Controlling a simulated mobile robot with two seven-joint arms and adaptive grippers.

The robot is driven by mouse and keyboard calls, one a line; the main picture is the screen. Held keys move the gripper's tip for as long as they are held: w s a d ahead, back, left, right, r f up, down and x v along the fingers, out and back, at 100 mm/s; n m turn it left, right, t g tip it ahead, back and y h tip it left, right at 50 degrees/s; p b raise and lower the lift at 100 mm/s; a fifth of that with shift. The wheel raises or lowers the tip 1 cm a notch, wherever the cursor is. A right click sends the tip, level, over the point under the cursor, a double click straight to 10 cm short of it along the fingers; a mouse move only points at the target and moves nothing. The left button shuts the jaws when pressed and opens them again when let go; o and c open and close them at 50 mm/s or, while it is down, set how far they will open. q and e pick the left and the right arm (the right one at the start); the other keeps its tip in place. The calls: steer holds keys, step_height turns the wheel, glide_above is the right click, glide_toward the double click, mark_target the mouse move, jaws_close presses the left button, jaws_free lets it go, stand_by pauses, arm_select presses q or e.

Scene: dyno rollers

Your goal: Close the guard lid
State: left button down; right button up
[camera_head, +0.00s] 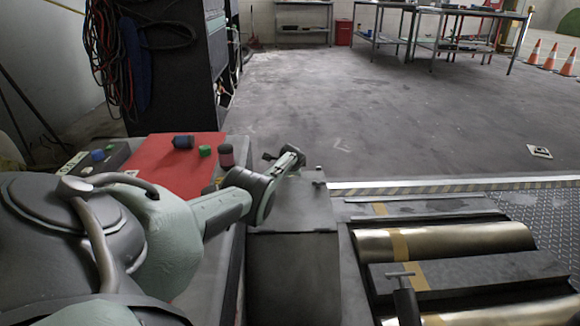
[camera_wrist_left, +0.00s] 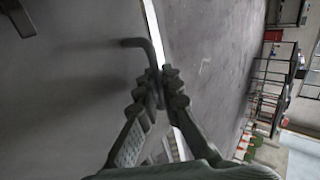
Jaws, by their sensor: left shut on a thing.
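The guard lid (camera_head: 300,205) is a flat grey panel on top of a grey box housing beside the rollers. It also fills the left of the left wrist view as a plain grey surface (camera_wrist_left: 60,100). My left gripper (camera_head: 298,155) is at the lid's far edge. In the left wrist view its fingers (camera_wrist_left: 158,88) are shut on a thin, bent grey handle (camera_wrist_left: 146,45), whose hooked end sticks out past the fingertips. In the head view the gripped part is too small to make out.
A red-topped surface (camera_head: 175,160) with coloured knobs stands left, near a black cabinet (camera_head: 175,75). A striped edge (camera_head: 450,185) borders open floor. Tables and cones (camera_head: 550,55) are far off.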

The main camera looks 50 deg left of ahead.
arm_select(q)
steer(key=shift+a, duration=0.1)
steer(key=c, duration=2)
jaws_free()
steer(key=shift+f, duration=0.4)
steer(key=o, duration=0.3)
steer(key=shift+w, duration=0.1)
steer(key=shift+r, duration=0.1)
steer(key=shift+v, duration=3.7)
